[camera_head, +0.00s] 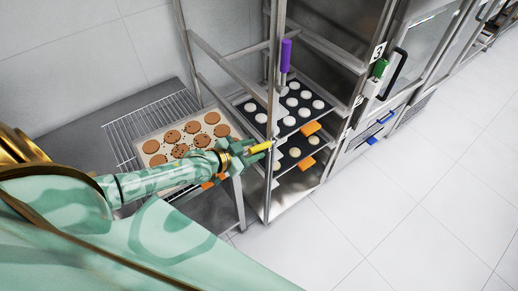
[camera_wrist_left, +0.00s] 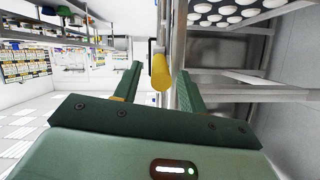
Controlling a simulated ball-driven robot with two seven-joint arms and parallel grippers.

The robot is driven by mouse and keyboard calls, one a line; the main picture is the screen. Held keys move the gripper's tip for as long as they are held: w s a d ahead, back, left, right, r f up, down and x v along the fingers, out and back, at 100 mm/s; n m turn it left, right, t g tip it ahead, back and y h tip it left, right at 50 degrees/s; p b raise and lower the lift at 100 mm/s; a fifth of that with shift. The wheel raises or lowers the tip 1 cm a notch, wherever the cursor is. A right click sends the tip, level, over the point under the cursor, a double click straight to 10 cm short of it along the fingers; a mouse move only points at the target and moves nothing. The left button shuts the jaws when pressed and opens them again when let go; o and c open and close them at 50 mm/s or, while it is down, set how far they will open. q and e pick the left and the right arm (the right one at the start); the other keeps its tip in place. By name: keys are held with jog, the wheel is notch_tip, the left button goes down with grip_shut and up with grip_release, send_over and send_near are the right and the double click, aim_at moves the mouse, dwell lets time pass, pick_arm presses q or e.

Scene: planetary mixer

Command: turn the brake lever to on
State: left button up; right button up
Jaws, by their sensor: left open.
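A yellow cylindrical handle (camera_head: 260,147) sticks out from the front post of the metal rack; it looks like the lever grip, but no label is legible. In the left wrist view the yellow handle (camera_wrist_left: 161,73) points toward the camera. My left gripper (camera_head: 243,151) is open at the handle. In the left wrist view its fingers (camera_wrist_left: 158,80) stand on either side of the handle, with a gap on both sides. The handle's mount is partly hidden. A purple upright handle (camera_head: 285,55) sits higher on the same rack. My right gripper is not in view.
The rack holds dark trays with white rounds (camera_head: 287,115), with orange tabs (camera_head: 310,128) jutting out. A tray of cookies (camera_head: 187,138) on a wire rack lies behind my left forearm. The tiled floor (camera_head: 400,220) is clear.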

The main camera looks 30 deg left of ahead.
pick_arm(q)
jog(key=shift+x, duration=1.5)
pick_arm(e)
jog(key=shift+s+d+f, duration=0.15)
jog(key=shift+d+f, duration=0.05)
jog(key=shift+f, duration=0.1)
